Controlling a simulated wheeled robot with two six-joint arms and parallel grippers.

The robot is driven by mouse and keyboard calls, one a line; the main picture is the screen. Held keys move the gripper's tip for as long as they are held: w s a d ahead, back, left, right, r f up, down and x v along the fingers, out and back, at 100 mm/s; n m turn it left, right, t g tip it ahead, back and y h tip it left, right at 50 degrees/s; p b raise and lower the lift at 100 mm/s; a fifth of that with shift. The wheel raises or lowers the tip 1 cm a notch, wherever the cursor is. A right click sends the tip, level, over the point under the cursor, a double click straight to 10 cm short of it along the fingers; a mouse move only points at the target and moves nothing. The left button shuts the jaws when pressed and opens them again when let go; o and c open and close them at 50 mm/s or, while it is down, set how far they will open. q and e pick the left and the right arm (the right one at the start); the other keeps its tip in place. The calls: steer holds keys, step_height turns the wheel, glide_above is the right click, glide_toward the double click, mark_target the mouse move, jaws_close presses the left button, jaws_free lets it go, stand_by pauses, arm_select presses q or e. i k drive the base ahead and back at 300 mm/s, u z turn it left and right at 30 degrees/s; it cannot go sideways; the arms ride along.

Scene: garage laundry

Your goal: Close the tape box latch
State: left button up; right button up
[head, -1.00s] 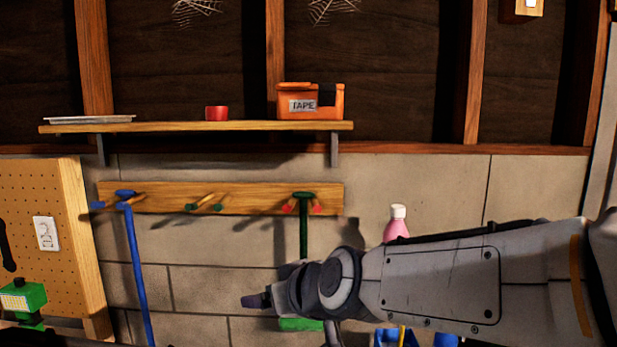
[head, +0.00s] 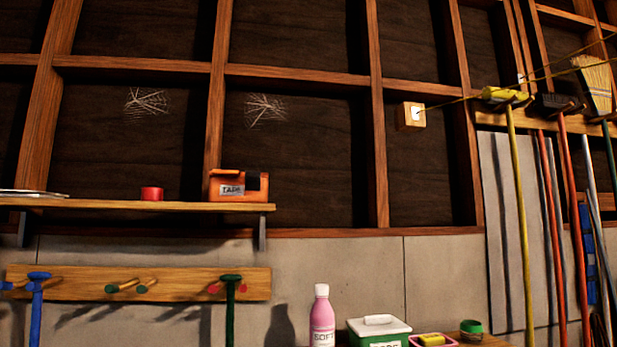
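An orange tape box (head: 238,187) with a pale label reading TAPE stands on the wooden wall shelf (head: 120,205), near its right end. Its left part is taller and closed-looking, with a dip before the raised right end. I cannot make out a latch at this size. Neither of my grippers is in view.
A red roll (head: 152,194) sits left of the tape box on the shelf. A peg rail (head: 190,283) hangs below. Brooms and poles (head: 520,200) hang at right.

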mark_target(252, 177)
steer(key=z, duration=0.8)
steer(key=k, duration=1.05)
steer(key=z, duration=0.85)
steer(key=i, duration=0.8)
steer(key=u, duration=0.55)
steer(key=i, duration=0.7)
steer(key=u, duration=1.35)
steer(key=i, duration=0.55)
steer(key=u, duration=0.55)
